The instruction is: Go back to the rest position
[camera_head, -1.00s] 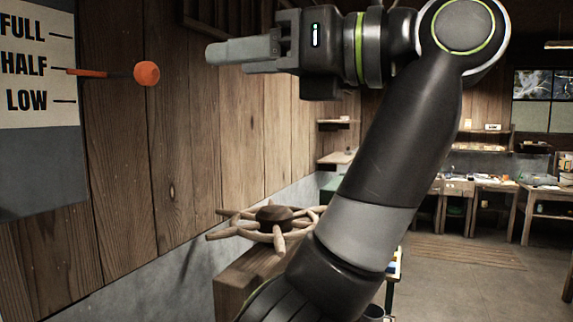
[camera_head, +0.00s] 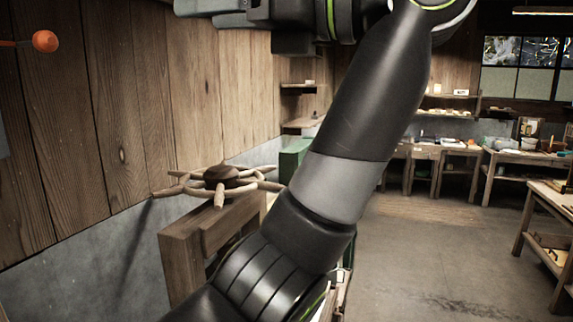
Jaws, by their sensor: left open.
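My left gripper (camera_head: 205,10) is at the top edge of the head view, pointing left, with its upper part cut off by the frame. Its jaws are open and I see nothing held in them. My dark left arm crosses the middle of the view from the bottom up to the top right. The orange ball knob (camera_head: 45,41) of a lever is at the upper left, well apart from the gripper. My right gripper is not in view.
A wooden spoked wheel (camera_head: 220,180) sits on a wooden stand (camera_head: 183,262), left of my arm. A plank wall (camera_head: 120,110) runs along the left. Workbenches (camera_head: 520,158) line the back and right. The floor (camera_head: 440,250) right of my arm is clear.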

